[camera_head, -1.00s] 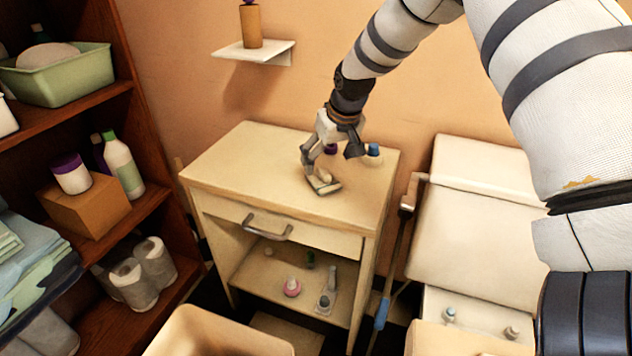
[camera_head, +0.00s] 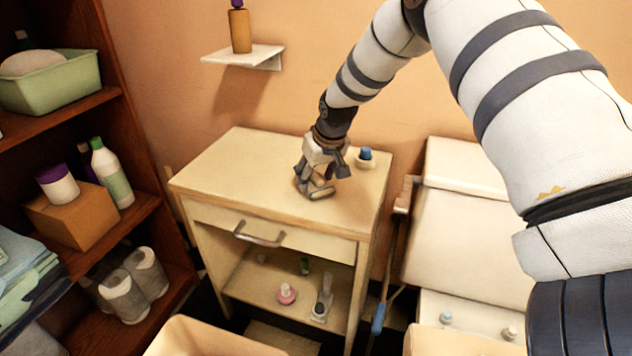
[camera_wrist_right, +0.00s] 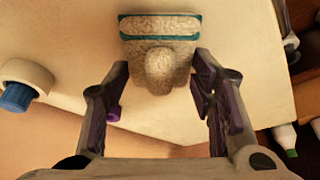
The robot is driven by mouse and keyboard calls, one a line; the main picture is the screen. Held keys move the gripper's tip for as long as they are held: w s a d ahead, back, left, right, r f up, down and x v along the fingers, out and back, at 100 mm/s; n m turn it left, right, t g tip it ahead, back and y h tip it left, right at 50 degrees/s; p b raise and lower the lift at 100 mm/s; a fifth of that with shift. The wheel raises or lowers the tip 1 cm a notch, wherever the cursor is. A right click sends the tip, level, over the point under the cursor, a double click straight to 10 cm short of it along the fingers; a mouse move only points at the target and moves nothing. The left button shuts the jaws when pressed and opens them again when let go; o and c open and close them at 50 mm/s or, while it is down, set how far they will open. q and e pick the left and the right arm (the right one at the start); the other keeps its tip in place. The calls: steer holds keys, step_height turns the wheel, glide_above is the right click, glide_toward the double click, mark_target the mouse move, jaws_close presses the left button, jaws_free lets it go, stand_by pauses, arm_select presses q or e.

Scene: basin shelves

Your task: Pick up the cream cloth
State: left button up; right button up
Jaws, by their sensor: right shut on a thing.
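The cream cloth (camera_wrist_right: 160,26) lies at the cabinet top in the right wrist view, fuzzy and beige with a teal band and a raised bump towards me. In the head view it is small and mostly hidden by my right gripper (camera_head: 314,187), which is low over the cabinet top. I cannot tell whether the cloth is off the surface. My left gripper is not in view.
The cabinet (camera_head: 240,160) has a white, blue-capped container (camera_head: 365,157) near its back right; it also shows in the wrist view (camera_wrist_right: 18,95). A wall shelf (camera_head: 245,56) holds a brown bottle (camera_head: 240,30). A wooden shelf unit stands left, a white bin right.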

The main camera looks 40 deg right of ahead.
mark_target(315, 177)
steer(key=r, duration=0.3)
steer(key=r+p, duration=0.1)
steer(key=r, duration=0.1)
steer(key=shift+s+a, duration=0.25)
steer(key=shift+a, duration=0.1)
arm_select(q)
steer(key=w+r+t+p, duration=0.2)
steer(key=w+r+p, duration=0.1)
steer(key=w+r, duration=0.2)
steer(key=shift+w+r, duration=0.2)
arm_select(e)
steer(key=s+a+r, duration=0.8)
steer(key=s, duration=0.2)
steer(key=shift+s, duration=0.2)
steer(key=shift+f, duration=0.1)
